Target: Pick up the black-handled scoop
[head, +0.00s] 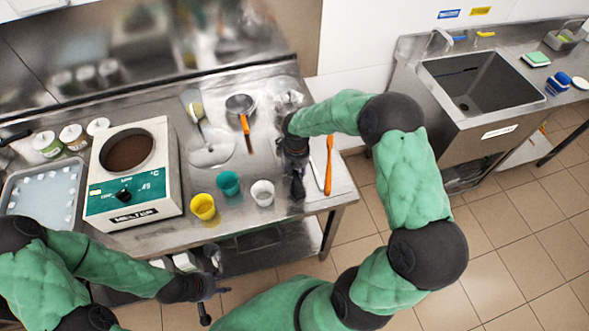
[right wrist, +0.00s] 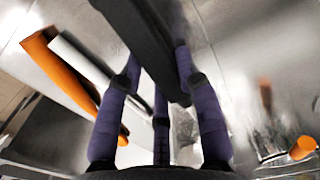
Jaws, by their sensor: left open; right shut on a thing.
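The black-handled scoop shows in the right wrist view as a thick dark handle (right wrist: 148,35) running between the purple fingers of my right gripper (right wrist: 160,90). The fingers are shut on this handle. In the head view my right gripper (head: 296,172) is low over the right part of the steel table, and its arm hides much of the scoop. A shiny metal round part (head: 289,98) shows just behind the wrist; I cannot tell if it is the scoop's bowl. My left gripper (head: 212,287) is open and empty in front of the table's front edge.
Orange and white spatulas (head: 328,166) lie right of my right gripper. An orange-handled pan (head: 241,105), a ladle (head: 197,112) and white (head: 262,193), teal (head: 228,183) and yellow (head: 203,207) cups stand left of it. The melter (head: 130,175) is further left; a sink (head: 480,80) is at right.

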